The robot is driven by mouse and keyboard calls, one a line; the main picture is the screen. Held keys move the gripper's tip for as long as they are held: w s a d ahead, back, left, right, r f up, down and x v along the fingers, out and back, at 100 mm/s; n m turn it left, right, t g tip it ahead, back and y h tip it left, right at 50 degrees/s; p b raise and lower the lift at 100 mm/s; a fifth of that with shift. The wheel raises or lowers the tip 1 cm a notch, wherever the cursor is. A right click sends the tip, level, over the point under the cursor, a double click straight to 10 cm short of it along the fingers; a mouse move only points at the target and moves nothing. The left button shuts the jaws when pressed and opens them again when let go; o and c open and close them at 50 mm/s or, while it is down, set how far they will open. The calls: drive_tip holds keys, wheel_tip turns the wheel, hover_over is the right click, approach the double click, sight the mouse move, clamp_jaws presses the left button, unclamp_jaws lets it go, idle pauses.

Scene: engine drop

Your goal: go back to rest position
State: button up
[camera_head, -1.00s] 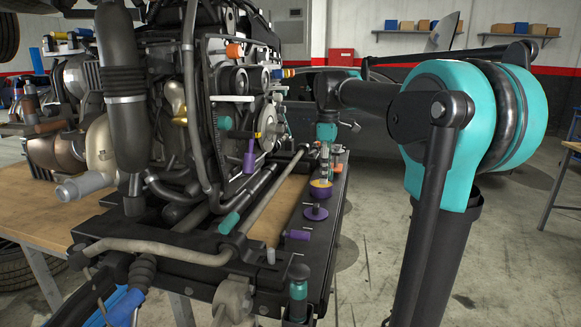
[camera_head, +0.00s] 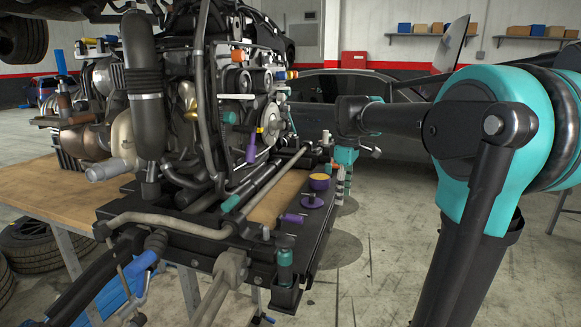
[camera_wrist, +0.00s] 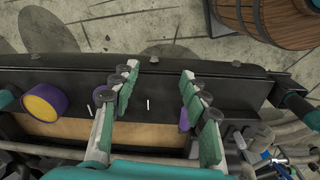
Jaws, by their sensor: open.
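My gripper (camera_head: 342,182) is at the right edge of the black engine frame (camera_head: 325,222) in the head view, pointing down. In the wrist view my gripper (camera_wrist: 158,82) has its two teal-and-grey fingers wide apart with nothing between them but the frame's dark edge below. A purple cup with a yellow top (camera_head: 319,182) stands on the frame just left of the fingers; it also shows in the wrist view (camera_wrist: 43,103). A purple disc-shaped part (camera_head: 311,201) and a small purple cylinder (camera_head: 293,218) lie nearer on the frame. The fingertips are small in the head view.
The engine (camera_head: 240,100) stands left of my arm. A teal bottle-like part (camera_head: 285,262) sits at the frame's near corner. A grey car (camera_head: 325,95) is behind. A wooden barrel (camera_wrist: 265,18) shows in the wrist view. Floor right of the frame is mostly clear.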

drive_tip(key=s+d+f+m+t, duration=0.1)
drive_tip(key=s+f+m, duration=0.5)
drive_tip(key=s+f, duration=0.4)
drive_tip(key=s+d+f+m+t, duration=0.2)
drive_tip(key=s+f+m, duration=0.4)
drive_tip(key=s+f, duration=0.4)
wheel_tip(320, 180, down, 5)
drive_tip(key=shift+f+t, duration=0.15)
drive_tip(key=shift+t, duration=0.15)
